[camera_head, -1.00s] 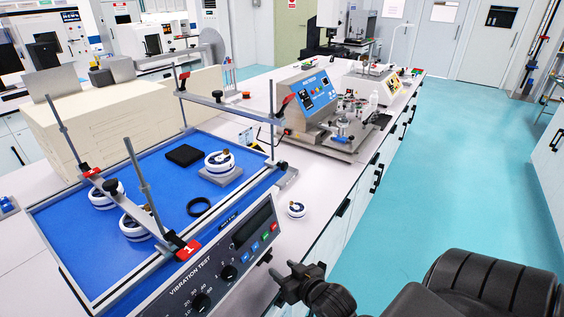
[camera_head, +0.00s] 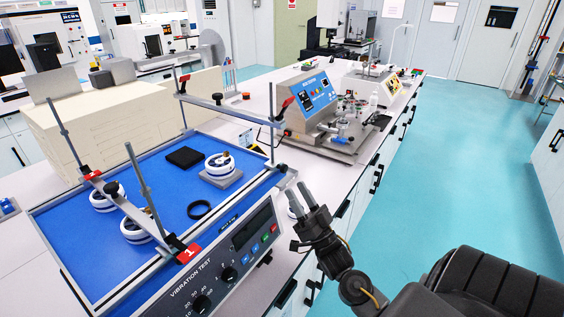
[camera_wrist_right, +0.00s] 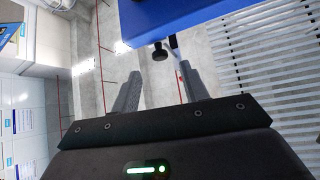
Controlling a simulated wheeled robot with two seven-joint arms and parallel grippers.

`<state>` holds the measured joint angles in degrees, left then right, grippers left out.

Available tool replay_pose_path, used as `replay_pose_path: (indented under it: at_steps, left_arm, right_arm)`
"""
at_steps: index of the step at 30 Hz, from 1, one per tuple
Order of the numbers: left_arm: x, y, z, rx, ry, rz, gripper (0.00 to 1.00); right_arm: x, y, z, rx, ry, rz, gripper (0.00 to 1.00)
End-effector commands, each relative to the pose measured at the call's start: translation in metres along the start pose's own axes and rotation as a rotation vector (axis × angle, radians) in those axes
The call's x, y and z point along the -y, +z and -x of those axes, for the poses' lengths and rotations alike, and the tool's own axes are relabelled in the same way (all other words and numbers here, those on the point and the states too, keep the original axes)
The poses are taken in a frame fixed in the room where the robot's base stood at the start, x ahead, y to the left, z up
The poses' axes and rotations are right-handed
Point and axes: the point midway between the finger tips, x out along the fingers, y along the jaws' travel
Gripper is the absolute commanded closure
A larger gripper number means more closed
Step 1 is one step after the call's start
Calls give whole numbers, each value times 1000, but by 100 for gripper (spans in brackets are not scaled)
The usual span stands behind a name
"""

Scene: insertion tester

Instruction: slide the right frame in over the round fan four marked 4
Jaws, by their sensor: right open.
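The right frame (camera_head: 228,107) is a grey crossbar with red-and-black end clamps on upright rods, across the far right part of the blue vibration table (camera_head: 165,215). A white round fan (camera_head: 220,163) with a dark band sits on a grey block beneath and in front of it. Two more fans, (camera_head: 104,198) and (camera_head: 137,229), stand near the left frame (camera_head: 135,208). No mark 4 is legible. My right gripper (camera_head: 299,196) is open and empty beside the table's right edge; it also shows in the right wrist view (camera_wrist_right: 160,88). My left gripper is out of view.
A black square pad (camera_head: 184,156) and a black ring (camera_head: 199,210) lie on the blue surface. The control panel (camera_head: 225,265) faces the front. A blue-and-grey tester (camera_head: 306,95) stands farther back on the bench. The floor at right is clear.

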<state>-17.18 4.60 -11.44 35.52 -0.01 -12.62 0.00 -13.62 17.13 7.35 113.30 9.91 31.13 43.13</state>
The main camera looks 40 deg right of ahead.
Motion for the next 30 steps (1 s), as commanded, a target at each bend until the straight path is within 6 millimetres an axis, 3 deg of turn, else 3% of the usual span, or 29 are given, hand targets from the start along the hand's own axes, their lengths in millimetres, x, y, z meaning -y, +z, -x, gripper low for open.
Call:
replay_pose_path:
  at_steps: [6,12,18,27,30]
  left_arm:
    - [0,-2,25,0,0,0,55]
    - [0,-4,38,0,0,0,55]
    - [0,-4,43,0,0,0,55]
    - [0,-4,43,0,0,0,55]
    - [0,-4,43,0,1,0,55]
  right_arm:
    - [2,-4,-47,-1,-2,1,55]
    - [1,-3,-77,0,-1,1,55]
    - [1,-1,-91,2,0,1,55]
    - [0,0,-92,3,1,1,55]
    - [0,0,-92,2,1,1,67]
